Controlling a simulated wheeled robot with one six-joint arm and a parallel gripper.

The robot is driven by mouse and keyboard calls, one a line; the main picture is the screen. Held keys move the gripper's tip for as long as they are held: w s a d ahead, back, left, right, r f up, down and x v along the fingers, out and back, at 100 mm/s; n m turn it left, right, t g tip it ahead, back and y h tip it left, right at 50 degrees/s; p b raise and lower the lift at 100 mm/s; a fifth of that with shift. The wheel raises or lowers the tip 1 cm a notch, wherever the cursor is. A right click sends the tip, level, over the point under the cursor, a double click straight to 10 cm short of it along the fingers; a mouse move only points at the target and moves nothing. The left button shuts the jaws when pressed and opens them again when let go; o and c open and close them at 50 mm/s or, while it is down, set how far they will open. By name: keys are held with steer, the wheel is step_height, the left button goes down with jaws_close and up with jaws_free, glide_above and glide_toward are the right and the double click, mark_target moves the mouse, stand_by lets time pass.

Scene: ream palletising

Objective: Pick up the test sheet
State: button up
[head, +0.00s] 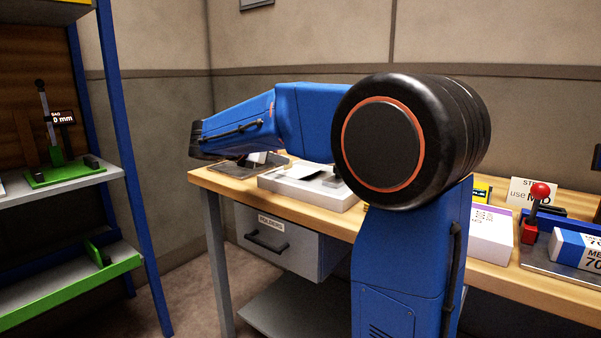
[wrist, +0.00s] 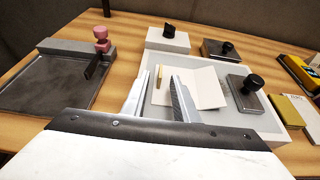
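A white sheet (wrist: 205,88), probably the test sheet, lies in a shallow pale grey tray (wrist: 270,124) on the wooden bench. A crease or fold runs across it. In the head view the sheet (head: 303,171) shows as a pale patch on the tray (head: 338,196). My gripper (wrist: 157,80) is open in the wrist view, its two metal fingers apart over the tray's left part. The right finger overlaps the sheet's left side in the picture; I cannot tell whether they touch. Nothing shows held between the fingers. In the head view my arm largely hides the gripper.
A small wooden peg (wrist: 158,76) shows between the fingers. A dark block with a black knob (wrist: 246,96) stands at the tray's right. A dark metal plate with a pink-knobbed clamp (wrist: 101,38) lies left. A white block (wrist: 168,40) stands behind. A drawer unit (head: 285,240) hangs below.

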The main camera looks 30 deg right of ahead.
mark_target(297, 172)
steer(key=shift+x, duration=2.7)
jaws_close()
